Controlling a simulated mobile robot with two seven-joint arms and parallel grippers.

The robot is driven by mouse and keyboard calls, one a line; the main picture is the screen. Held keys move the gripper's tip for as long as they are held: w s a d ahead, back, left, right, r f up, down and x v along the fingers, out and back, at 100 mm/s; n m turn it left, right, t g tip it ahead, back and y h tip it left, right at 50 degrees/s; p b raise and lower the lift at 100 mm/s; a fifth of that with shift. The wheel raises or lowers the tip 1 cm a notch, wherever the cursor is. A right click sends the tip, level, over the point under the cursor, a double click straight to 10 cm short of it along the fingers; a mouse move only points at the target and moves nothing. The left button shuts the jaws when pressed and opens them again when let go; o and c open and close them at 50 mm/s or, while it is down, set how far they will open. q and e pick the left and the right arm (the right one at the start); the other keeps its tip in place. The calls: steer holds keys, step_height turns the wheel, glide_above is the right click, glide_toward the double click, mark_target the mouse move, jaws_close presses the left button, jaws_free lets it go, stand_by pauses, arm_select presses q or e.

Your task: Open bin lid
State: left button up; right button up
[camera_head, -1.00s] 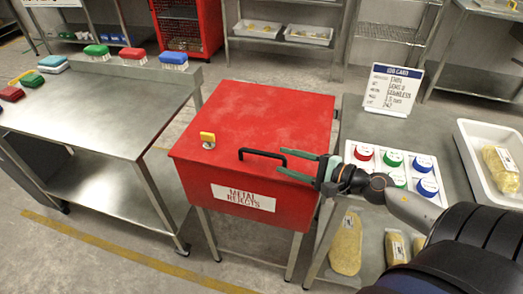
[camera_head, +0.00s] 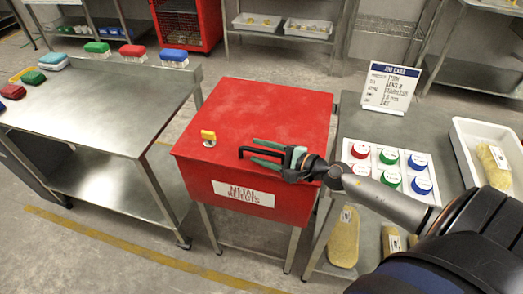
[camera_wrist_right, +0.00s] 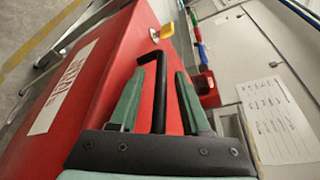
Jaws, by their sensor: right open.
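The red metal rejects bin (camera_head: 265,110) stands on legs in the middle of the head view, its lid shut. A black bar handle (camera_head: 246,151) sits near the lid's front edge. My right gripper (camera_head: 258,151) is open at the handle, its green fingers covering the handle's right part in the head view. In the right wrist view the handle (camera_wrist_right: 159,85) runs between the two open fingers (camera_wrist_right: 157,100), with space visible on both sides. A yellow key or knob (camera_head: 208,136) sits at the lid's left front. My left gripper is not in view.
A steel table (camera_head: 95,105) with coloured brushes stands at left. At right, a bench holds a white tray of coloured discs (camera_head: 372,165), a job card (camera_head: 390,88) and a white tub (camera_head: 462,135). The floor between table and bin is free.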

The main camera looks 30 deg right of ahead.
jaws_close()
stand_by(1.4)
